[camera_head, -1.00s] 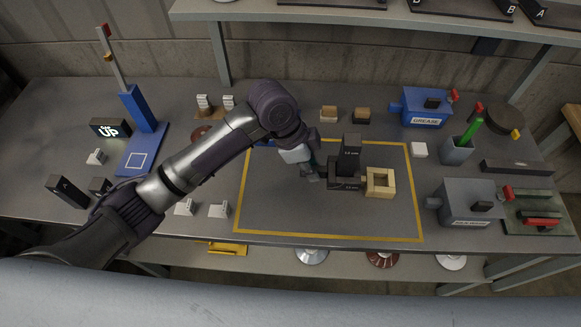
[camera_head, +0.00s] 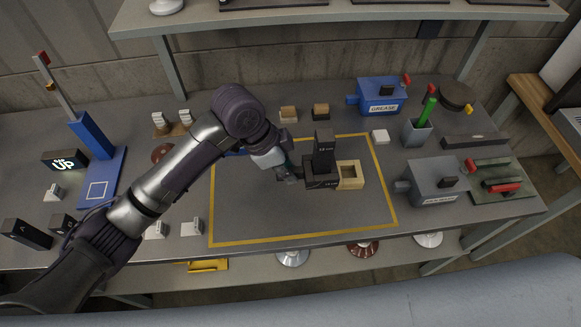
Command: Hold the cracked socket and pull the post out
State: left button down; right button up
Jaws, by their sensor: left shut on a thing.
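A black block (camera_head: 322,180) with a pale label lies inside the yellow outline, and a black upright post (camera_head: 323,150) with small lettering rises from it. A tan open-topped box (camera_head: 349,177) sits against the block's right side. My left gripper (camera_head: 292,174) is low at the block's left end and shut, apparently on the black block; its fingertips are hard to make out. I cannot make out a crack or tell for certain which piece is the socket. My right gripper is not in view.
The yellow-outlined area (camera_head: 300,240) is mostly clear in front. A grey machine (camera_head: 435,182) stands to the right, a blue GREASE box (camera_head: 381,97) behind. White pieces (camera_head: 191,228) stand at the front left. A blue stand (camera_head: 95,140) is at the left. A shelf overhangs the back.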

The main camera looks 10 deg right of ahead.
aim_at(253, 187)
pick_arm(q)
jog(key=shift+w+a+f+b, duration=0.15)
jog(key=shift+w+a+f, duration=0.2)
jog(key=shift+a+f, duration=0.4)
jog(key=shift+w+a+f+b, duration=0.2)
jog(key=shift+w+a+f, duration=0.15)
jog(key=shift+a+f, duration=0.35)
jog(key=shift+w+a+f+b, duration=0.15)
jog(key=shift+w+a+f, duration=0.2)
jog(key=shift+a+f, duration=0.4)
jog(key=shift+w+a+f+b, duration=0.35)
jog(key=shift+w+a+f, duration=0.05)
jog(key=shift+a+f, duration=0.5)
jog(key=shift+w+a+f+b, duration=0.35)
jog(key=shift+w+a+f, duration=0.05)
jog(key=shift+a+f, duration=0.5)
jog(key=shift+w+a+f+b, duration=0.35)
jog(key=shift+w+a+f, duration=0.05)
jog(key=shift+a+f, duration=0.5)
jog(key=shift+f, duration=0.2)
